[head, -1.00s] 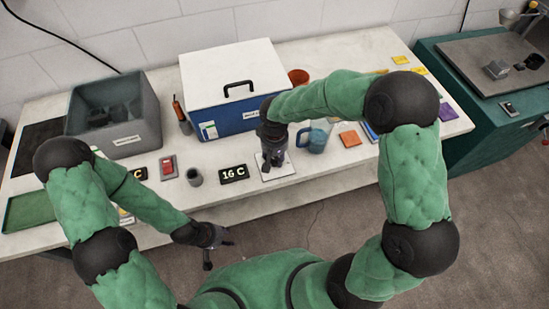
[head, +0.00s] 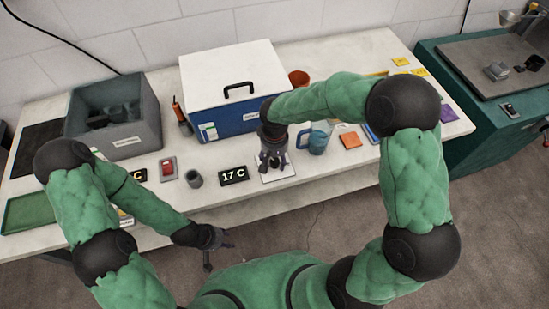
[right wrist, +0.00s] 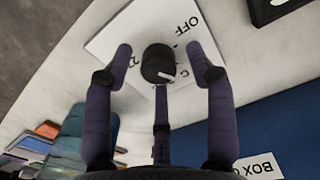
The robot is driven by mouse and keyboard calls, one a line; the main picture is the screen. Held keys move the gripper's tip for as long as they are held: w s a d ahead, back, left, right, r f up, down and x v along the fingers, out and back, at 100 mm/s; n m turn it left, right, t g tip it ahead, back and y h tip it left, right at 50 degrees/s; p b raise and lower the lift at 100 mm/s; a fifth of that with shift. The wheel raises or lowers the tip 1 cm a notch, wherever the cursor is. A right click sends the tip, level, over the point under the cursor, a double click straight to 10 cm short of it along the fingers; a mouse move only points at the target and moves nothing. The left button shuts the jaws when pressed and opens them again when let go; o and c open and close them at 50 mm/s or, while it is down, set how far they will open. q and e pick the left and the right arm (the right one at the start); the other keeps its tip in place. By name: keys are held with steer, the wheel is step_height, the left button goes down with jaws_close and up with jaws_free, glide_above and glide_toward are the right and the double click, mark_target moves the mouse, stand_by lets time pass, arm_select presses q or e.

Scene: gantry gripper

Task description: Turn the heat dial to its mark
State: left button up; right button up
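The heat dial (right wrist: 158,63) is a black round knob with a white pointer on a white plate (right wrist: 112,45); OFF and part of other lettering show on the plate. In the head view, my right gripper covers the dial, and the plate (head: 286,175) shows under it. My right gripper (head: 273,164) is over the dial with its fingers spread around the knob; gaps show on both sides in the right wrist view. A black display (head: 234,175) left of the plate reads 17 C. My left gripper (head: 218,248) is open and empty in front of the table edge.
A blue box (head: 235,122) with a white lid stands behind the plate. A blue mug (head: 319,141) is close on the right. A grey bin (head: 140,135) stands further left.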

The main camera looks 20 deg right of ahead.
mark_target(275, 160)
step_height(275, 160, up, 12)
stand_by(0.6)
stand_by(0.5)
